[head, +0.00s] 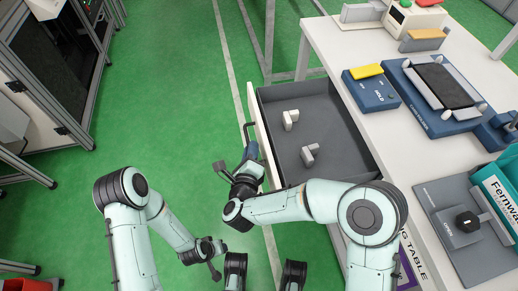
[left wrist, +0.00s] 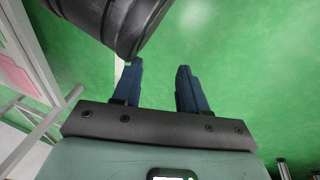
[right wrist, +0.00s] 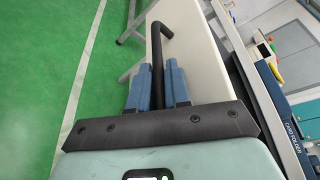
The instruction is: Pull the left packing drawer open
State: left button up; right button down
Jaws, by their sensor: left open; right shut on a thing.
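The packing drawer (head: 330,116) stands pulled out from the white table, with a dark grey inside and a pale front. Two light grey blocks (head: 290,120) (head: 310,153) lie inside it. Its dark bar handle (right wrist: 156,62) shows in the right wrist view on the pale drawer front (right wrist: 193,60). My right gripper (right wrist: 161,72) is shut on the handle, one blue finger on each side; in the head view it is at the drawer front (head: 250,152). My left gripper (left wrist: 157,72) is open and empty over the green floor, low in the head view.
The white table (head: 335,50) carries a blue box with a yellow top (head: 370,85), a blue fixture with a black pad (head: 445,88) and a grey fixture (head: 455,215). A dark framed machine (head: 60,60) stands at left. The green floor between is clear.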

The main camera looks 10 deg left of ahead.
dwell(0.3)
jog(key=c, duration=1.4)
grip_release()
jog(key=shift+c, duration=0.2)
pick_arm(q)
jog(key=r+p, duration=0.1)
jog(key=d+r+p, duration=0.1)
jog(key=shift+w+r, duration=0.2)
jog(key=shift+r, duration=0.2)
pick_arm(e)
jog(key=v, duration=1.3)
jog(key=shift+s, duration=0.25)
pick_arm(q)
jog(key=shift+s, duration=0.1)
pick_arm(e)
jog(key=shift+a, duration=0.15)
